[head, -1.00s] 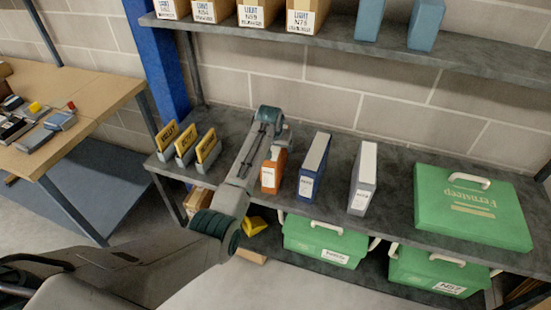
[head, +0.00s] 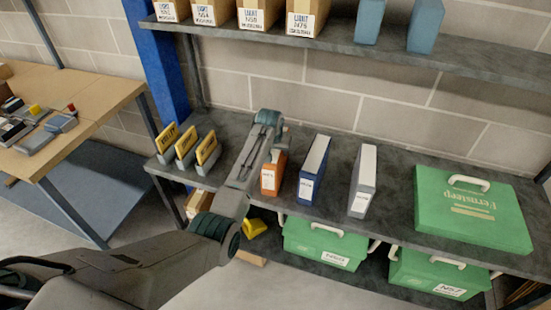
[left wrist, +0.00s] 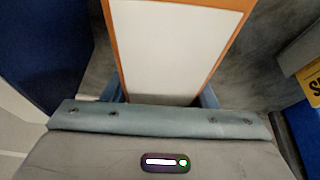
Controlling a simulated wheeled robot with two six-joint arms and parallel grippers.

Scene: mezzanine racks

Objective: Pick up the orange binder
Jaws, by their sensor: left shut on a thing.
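The orange binder (head: 269,180) stands upright on the middle shelf, with a white label on its spine. My left arm reaches over the shelf, just left of it. In the left wrist view the binder (left wrist: 172,55) fills the middle, a white face between orange edges. My left gripper (left wrist: 165,97) is shut on it, with a finger at each side. The fingertips are mostly hidden behind the binder and the gripper's body. In the head view the arm covers part of the binder's left and back. My right gripper is not in view.
A blue binder (head: 313,170) stands close to the right, then a grey one (head: 363,181). Several yellow-labelled holders (head: 186,147) stand at left. A green case (head: 471,210) lies far right. The upper shelf (head: 340,44) runs above, behind the binders. Green boxes (head: 325,243) sit below.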

